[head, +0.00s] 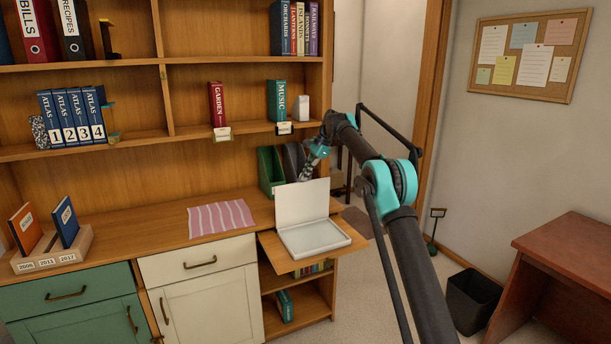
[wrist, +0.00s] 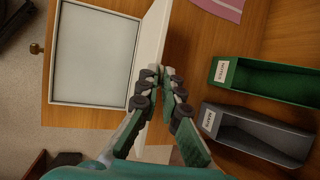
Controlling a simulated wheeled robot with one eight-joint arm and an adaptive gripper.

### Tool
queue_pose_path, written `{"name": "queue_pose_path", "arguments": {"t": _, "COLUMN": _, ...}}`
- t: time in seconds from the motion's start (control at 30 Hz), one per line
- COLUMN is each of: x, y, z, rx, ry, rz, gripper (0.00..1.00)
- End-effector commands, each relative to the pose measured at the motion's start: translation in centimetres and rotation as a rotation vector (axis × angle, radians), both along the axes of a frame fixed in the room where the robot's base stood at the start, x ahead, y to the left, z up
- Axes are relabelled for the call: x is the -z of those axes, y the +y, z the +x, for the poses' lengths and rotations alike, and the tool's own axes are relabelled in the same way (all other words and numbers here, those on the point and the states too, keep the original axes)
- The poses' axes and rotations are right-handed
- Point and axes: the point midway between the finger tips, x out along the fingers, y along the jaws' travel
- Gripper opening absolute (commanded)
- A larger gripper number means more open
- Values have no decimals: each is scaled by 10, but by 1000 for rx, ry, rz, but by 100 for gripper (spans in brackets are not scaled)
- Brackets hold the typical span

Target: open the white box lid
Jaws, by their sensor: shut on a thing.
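The white box (head: 315,238) sits on a pulled-out wooden board, with its shallow inside showing. Its lid (head: 302,202) stands up about vertical along the back side. In the wrist view the open box (wrist: 95,50) is at upper left and the lid (wrist: 153,45) shows nearly edge-on. My gripper (head: 308,172) is behind the lid's top edge in the head view. In the wrist view my gripper (wrist: 161,74) has its fingertips close together on the lid's edge, shut on it. The exact contact is partly hidden by the fingers.
A green magazine file (wrist: 270,82) and a grey one (wrist: 258,135) stand close beside my gripper. A pink striped cloth (head: 220,218) lies left of the box. The wooden board (head: 278,255) juts out past the cabinet front. A shelf with books is above.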

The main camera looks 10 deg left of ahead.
Motion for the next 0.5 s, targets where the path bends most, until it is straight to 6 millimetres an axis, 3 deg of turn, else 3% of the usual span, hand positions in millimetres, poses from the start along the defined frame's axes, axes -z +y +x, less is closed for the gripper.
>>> {"name": "queue_pose_path", "arguments": {"t": 0.13, "x": 1, "y": 1, "z": 0, "rx": -2, "ry": 1, "rz": 0, "gripper": 0}}
{"name": "queue_pose_path", "arguments": {"t": 0.23, "x": 1, "y": 1, "z": 0, "rx": -2, "ry": 1, "rz": 0, "gripper": 13}}
{"name": "queue_pose_path", "arguments": {"t": 0.5, "x": 0, "y": 0, "z": 0, "rx": -1, "ry": 0, "rz": 0, "gripper": 13}}
